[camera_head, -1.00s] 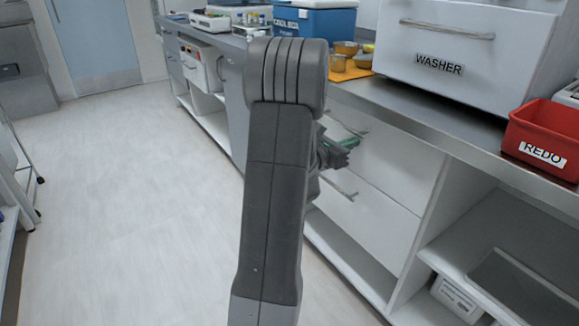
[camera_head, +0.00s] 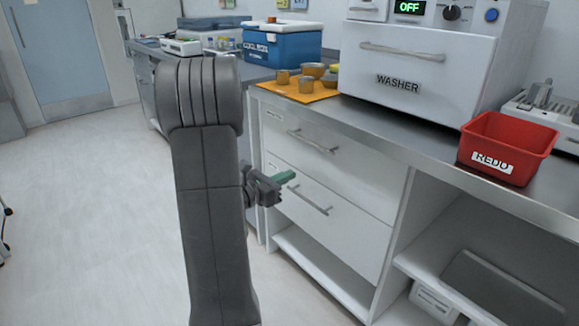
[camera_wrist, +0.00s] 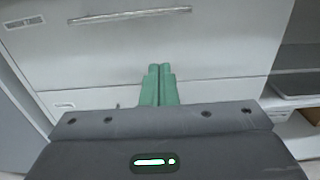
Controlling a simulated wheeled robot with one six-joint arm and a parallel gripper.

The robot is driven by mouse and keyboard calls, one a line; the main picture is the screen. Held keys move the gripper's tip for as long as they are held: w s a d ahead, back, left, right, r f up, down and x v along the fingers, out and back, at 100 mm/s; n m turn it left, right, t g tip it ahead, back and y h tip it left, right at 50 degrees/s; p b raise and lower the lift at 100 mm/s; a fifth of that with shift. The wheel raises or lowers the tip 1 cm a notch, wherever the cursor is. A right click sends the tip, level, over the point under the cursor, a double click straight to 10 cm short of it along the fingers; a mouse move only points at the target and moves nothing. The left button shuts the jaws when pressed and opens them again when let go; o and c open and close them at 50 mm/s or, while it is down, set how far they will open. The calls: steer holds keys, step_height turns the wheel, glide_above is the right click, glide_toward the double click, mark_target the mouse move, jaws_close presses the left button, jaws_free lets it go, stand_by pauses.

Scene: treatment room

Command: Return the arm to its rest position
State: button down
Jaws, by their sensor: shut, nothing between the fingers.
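My gripper (camera_head: 284,178) is in front of the white drawers below the counter, partly behind my own grey arm in the head view. In the wrist view its two green fingers (camera_wrist: 159,85) are together, with nothing between them. They point toward a drawer front (camera_wrist: 210,55). The gripper appears apart from the drawers and their handles. My arm stands upright in the left middle of the head view, bent at the top.
The counter carries a white washer (camera_head: 425,70) reading OFF, a red REDO bin (camera_head: 507,147), an orange mat (camera_head: 297,94) with several metal cups, and a blue cooler (camera_head: 283,42). Two drawers have bar handles (camera_head: 312,141). Open shelves are at lower right.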

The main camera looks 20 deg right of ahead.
mark_target(328, 157)
stand_by(0.4)
steer(key=b+x, duration=0.2)
steer(key=x, duration=1.1)
steer(key=shift+w+d, duration=0.2)
steer(key=shift+d, duration=0.1)
steer(key=shift+r, duration=0.1)
